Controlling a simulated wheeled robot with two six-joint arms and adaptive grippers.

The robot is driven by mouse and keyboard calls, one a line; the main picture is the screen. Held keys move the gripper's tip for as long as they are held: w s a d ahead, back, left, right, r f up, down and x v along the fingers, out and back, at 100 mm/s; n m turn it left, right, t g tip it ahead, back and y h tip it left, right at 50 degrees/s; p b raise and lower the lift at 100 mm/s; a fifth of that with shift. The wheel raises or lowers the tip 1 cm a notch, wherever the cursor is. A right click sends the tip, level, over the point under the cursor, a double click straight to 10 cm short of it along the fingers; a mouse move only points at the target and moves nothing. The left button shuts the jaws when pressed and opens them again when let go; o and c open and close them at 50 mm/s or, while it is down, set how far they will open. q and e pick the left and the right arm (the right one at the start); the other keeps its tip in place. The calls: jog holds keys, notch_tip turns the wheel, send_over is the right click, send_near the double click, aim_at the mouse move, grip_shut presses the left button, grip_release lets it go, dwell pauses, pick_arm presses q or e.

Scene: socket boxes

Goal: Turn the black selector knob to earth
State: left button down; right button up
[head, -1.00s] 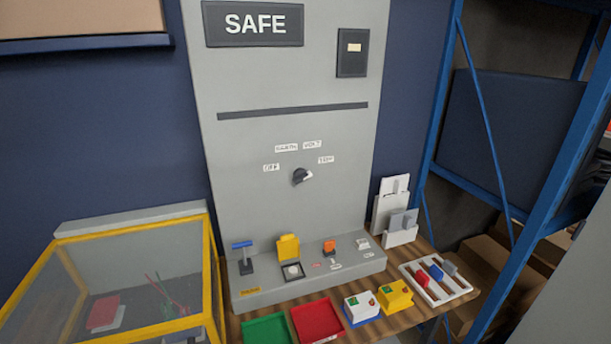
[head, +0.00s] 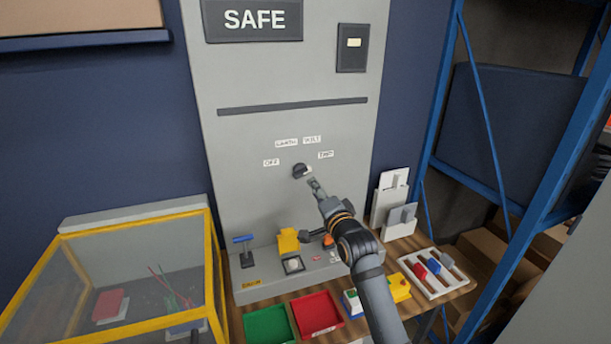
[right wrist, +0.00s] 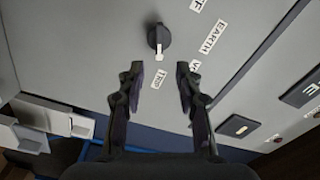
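The black selector knob (head: 300,170) is on the upright grey panel (head: 240,190), below an arc of labels: OFF (head: 271,162), EARTH (head: 286,143), VOLT (head: 312,140) and TRIP (head: 326,154). In the right wrist view the knob (right wrist: 158,36) has a white pointer mark facing the TRIP label (right wrist: 159,78), away from the EARTH label (right wrist: 212,37). My right gripper (head: 315,185) is just below and right of the knob. In the right wrist view my right gripper (right wrist: 159,74) is open and empty, its fingers apart from the knob. My left gripper is not in view.
Below the knob, a ledge holds a blue-handled lever (head: 243,248) and a yellow block (head: 288,241). A green tray (head: 268,325), a red tray (head: 317,315) and a white rack (head: 445,285) lie on the table. A yellow-framed case (head: 100,330) stands left. The panel around the knob is clear.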

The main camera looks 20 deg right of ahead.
aim_at(304, 174)
jog(key=w+p, duration=0.1)
jog(key=w, duration=0.3)
jog(key=w+p, duration=0.1)
jog(key=w, duration=0.4)
jog(key=shift+w+a, duration=0.2)
jog(key=shift+w, duration=0.1)
jog(key=shift+f, duration=0.1)
grip_shut()
